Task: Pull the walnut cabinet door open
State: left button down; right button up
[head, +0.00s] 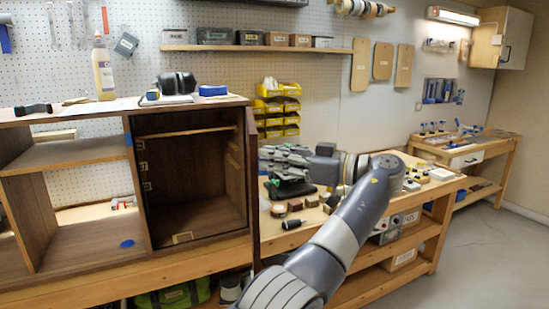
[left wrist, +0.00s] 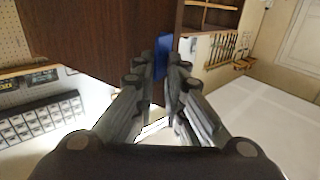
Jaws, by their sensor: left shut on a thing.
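The walnut cabinet (head: 190,238) stands on the bench at the left, with its right compartment open to view. Its door (head: 252,190) is swung well out and shows almost edge-on at the compartment's right side. In the left wrist view, the dark brown door panel (left wrist: 90,35) fills the upper left. My left gripper (head: 264,157) is at the outer side of the door. In the left wrist view its fingers (left wrist: 163,72) are shut on a blue handle (left wrist: 163,52) by the panel's edge. My right gripper is not in view.
Black ear muffs (head: 177,83) and a bottle (head: 103,68) stand on the cabinet top. The bench right of the door holds small dark items (head: 292,224) and pale blocks (head: 442,174). Yellow bins (head: 278,108) hang behind. Open floor (head: 480,260) lies at the right.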

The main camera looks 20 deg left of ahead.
pick_arm(q)
jog(key=shift+w+a+r, duration=0.15)
jog(key=shift+r, duration=0.4)
jog(key=c, duration=1.8)
grip_release()
jog(key=shift+w, duration=0.1)
jog(key=shift+c, duration=0.2)
jog(key=shift+w+a+f, duration=0.1)
jog(key=shift+f, duration=0.2)
jog(key=shift+f, duration=0.15)
notch_tip(320, 180, up, 10)
jog(key=shift+c, duration=0.3)
